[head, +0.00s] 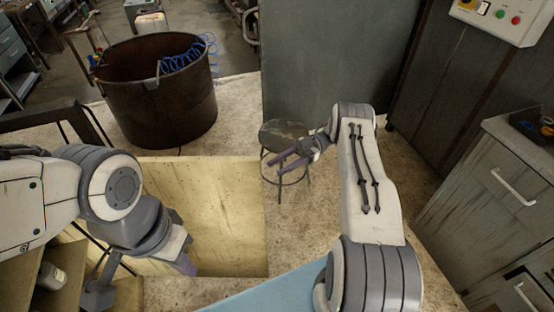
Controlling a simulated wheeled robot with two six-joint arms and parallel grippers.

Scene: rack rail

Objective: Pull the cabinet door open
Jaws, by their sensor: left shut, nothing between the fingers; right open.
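A worn cream panel (222,215), which looks like the cabinet door, stands at lower centre-left, swung out from open shelves (68,299) at the lower left. Its handle is not visible. My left gripper (186,265) is shut and empty. It overlaps the lower left part of the panel, and I cannot tell whether it touches. My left forearm hides part of the shelves and the panel's left edge. My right gripper (279,166) is open and empty, its fingers pointing left in front of a round stool, to the right of the panel.
A small bottle (51,276) is on the shelves. The stool (284,135) stands behind my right gripper. A rusty drum (155,105) is at back left, a grey-green panel (330,60) at the back. A grey drawer cabinet (490,215) stands at right.

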